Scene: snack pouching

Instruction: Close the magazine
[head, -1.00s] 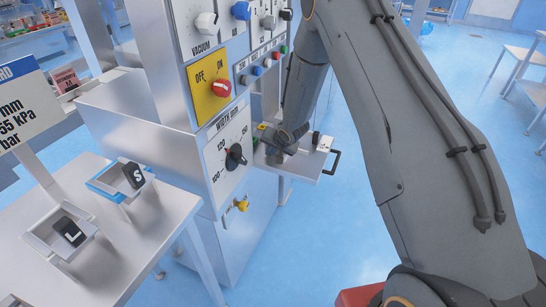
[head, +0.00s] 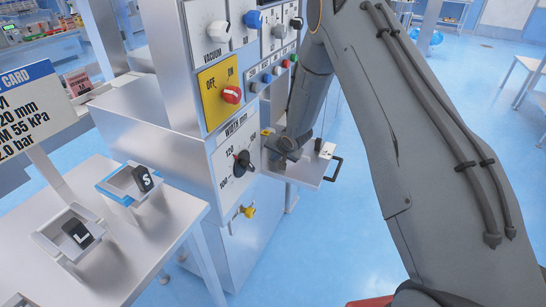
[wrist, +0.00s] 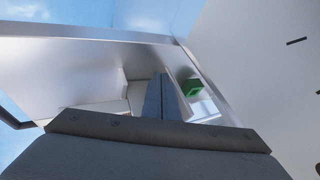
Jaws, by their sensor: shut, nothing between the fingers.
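The magazine (head: 307,177) is a pale metal drawer with a black handle on its outer end. It stands pulled out from the right side of the machine in the head view. In the wrist view its metal walls (wrist: 90,75) surround the view of my fingers. My gripper (wrist: 162,80) is shut and empty, pointing into or over the drawer near a small green block (wrist: 193,87). I cannot tell whether the fingers touch the drawer. In the head view my wrist hides the fingertips and part of the drawer.
The machine's front panel carries a width dial (head: 242,163), a red OFF/ON knob (head: 232,95) and a yellow knob (head: 248,212). A side table (head: 125,250) at left holds trays with black S and L blocks.

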